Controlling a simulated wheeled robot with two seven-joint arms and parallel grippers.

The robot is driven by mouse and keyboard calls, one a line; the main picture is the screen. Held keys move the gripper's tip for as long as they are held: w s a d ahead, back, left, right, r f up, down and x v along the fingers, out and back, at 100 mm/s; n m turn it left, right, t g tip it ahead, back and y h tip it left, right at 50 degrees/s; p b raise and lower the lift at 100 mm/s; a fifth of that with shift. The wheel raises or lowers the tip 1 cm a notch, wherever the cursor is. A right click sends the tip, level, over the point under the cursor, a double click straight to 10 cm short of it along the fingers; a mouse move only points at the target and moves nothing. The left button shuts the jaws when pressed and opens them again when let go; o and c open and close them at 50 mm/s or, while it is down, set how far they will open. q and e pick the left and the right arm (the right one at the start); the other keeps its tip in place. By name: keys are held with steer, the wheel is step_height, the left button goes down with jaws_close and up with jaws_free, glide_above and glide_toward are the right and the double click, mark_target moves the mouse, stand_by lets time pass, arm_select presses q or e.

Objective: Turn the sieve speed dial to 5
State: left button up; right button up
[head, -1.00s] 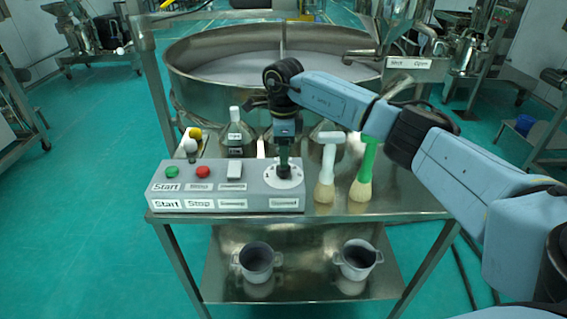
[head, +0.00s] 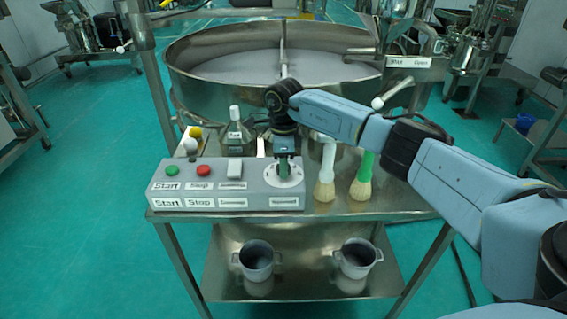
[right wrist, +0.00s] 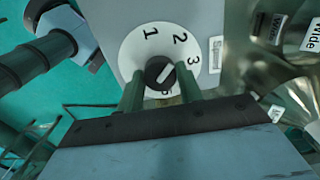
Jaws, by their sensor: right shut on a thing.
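The grey control panel (head: 165,186) stands on the steel table. Its speed dial has a white numbered plate (head: 297,181) at the panel's right end. In the right wrist view, the black knob (right wrist: 158,70) sits on the plate, with 1, 2 and 3 readable. Its white line lies diagonally, its upper end toward the gap between 2 and 3. Lower numerals are mostly hidden by my fingers. My right gripper (right wrist: 160,82) is shut on the knob, one finger on each side. It also shows above the dial in the head view (head: 284,172). My left gripper is out of view.
A green button (head: 172,170), a red button (head: 203,170) and a white switch (head: 235,168) are left of the dial. Two brushes, white-handled (head: 325,170) and green-handled (head: 364,175), stand close right. The large round sieve (head: 205,85) is behind.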

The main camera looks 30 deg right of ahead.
stand_by(0.3)
steer(key=m+p, duration=0.1)
steer(key=m, duration=0.5)
steer(key=shift+r+m+p, duration=0.1)
steer(key=shift+m+p, duration=0.2)
steer(key=shift+m, duration=0.1)
steer(key=m+p, duration=0.1)
steer(key=m, duration=0.2)
steer(key=shift+m, duration=0.3)
steer(key=m+p, duration=0.1)
steer(key=m, duration=0.2)
steer(key=m+p, duration=0.3)
steer(key=m, duration=0.4)
steer(key=m+p, duration=0.2)
steer(key=m, duration=0.2)
steer(key=shift+m+p, duration=0.8)
steer(key=shift+m, duration=0.4)
